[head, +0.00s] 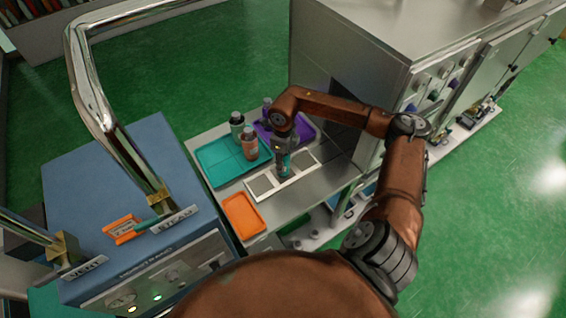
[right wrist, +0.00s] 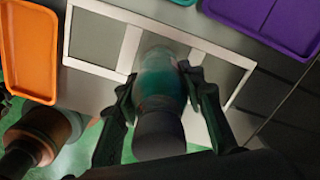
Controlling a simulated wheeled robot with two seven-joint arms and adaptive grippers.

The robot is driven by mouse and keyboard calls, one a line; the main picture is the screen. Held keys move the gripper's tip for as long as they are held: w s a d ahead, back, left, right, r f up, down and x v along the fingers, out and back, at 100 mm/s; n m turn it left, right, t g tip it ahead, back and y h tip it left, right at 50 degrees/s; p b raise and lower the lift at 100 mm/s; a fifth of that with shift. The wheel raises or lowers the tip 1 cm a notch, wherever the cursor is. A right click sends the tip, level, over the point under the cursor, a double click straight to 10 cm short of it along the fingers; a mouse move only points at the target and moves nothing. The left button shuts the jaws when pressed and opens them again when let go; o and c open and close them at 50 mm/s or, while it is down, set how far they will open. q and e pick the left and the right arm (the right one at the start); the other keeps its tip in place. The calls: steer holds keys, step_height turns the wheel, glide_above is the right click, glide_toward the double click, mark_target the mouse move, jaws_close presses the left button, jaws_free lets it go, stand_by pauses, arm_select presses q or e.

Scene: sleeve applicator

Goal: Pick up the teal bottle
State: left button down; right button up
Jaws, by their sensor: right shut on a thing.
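The teal bottle (head: 284,167) has a dark cap and is upright between the fingers of my right gripper (head: 284,150), over the white-framed panel (head: 262,194) with grey square pads. In the right wrist view the bottle (right wrist: 160,82) shows from above, its cap toward the camera and the right gripper's dark fingers (right wrist: 158,88) on both sides. The right gripper is shut on it. I cannot tell whether its base touches the panel. My left gripper is not in view.
A teal tray (head: 215,155) holds a dark-capped green bottle (head: 237,125) and an orange bottle (head: 250,145). A purple bottle (head: 267,107) stands by the purple tray (head: 305,130). An empty orange tray (head: 243,214) lies in front. A steel cabinet (head: 345,60) is right; a blue steam machine (head: 130,180) is left.

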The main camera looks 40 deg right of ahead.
jaws_close()
steer(key=shift+r, duration=0.15)
